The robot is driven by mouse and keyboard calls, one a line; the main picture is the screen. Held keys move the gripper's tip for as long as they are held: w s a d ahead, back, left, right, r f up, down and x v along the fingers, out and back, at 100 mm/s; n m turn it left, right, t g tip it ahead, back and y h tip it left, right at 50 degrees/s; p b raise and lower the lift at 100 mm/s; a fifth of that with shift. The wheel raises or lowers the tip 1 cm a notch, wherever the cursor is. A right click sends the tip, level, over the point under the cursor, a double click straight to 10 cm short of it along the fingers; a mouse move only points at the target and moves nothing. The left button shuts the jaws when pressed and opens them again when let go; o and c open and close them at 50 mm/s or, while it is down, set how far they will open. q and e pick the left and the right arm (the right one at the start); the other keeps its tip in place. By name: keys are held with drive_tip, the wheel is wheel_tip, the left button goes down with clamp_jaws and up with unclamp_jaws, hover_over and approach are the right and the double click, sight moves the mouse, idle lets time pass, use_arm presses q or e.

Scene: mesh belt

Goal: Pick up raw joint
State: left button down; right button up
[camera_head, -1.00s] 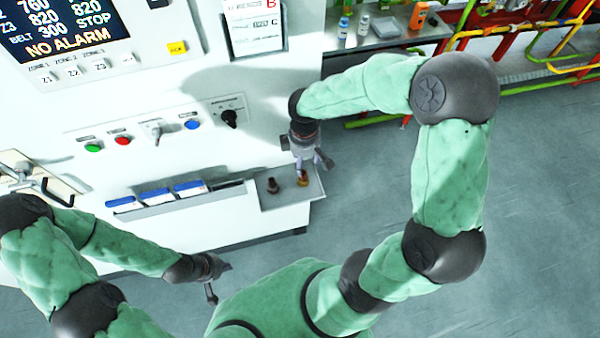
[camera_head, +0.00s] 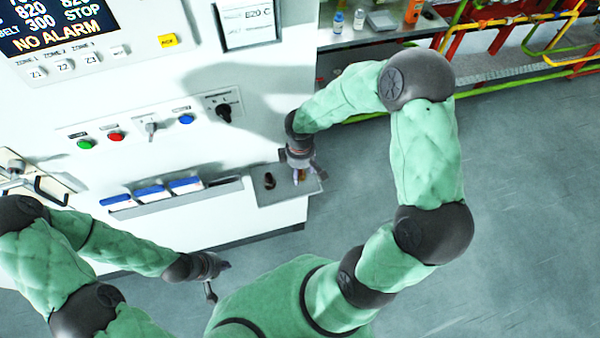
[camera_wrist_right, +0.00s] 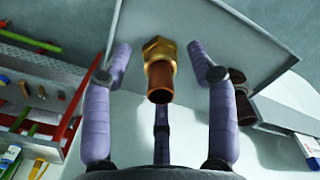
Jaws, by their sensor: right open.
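The raw joint is a brass hex nut with a copper tube end (camera_wrist_right: 160,72), standing on a small metal tray (camera_head: 268,197) at the console's front right corner. In the right wrist view it stands between my open fingers, with no finger visibly touching it. In the head view my right gripper (camera_head: 303,173) is just over the tray and partly hides the joint. A second, darker joint (camera_head: 269,181) stands on the tray to the left; it also shows at the right in the wrist view (camera_wrist_right: 241,98). My left gripper (camera_head: 216,280) is open and empty, low at the left.
A rack with blue-topped items (camera_head: 150,194) adjoins the tray on the left. Buttons and knobs (camera_head: 150,129) line the console face above. A bench with bottles (camera_head: 359,20) and red, green and yellow pipes lie behind. The floor at right is clear.

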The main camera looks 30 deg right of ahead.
clamp_jaws()
drive_tip(key=shift+r, duration=0.2)
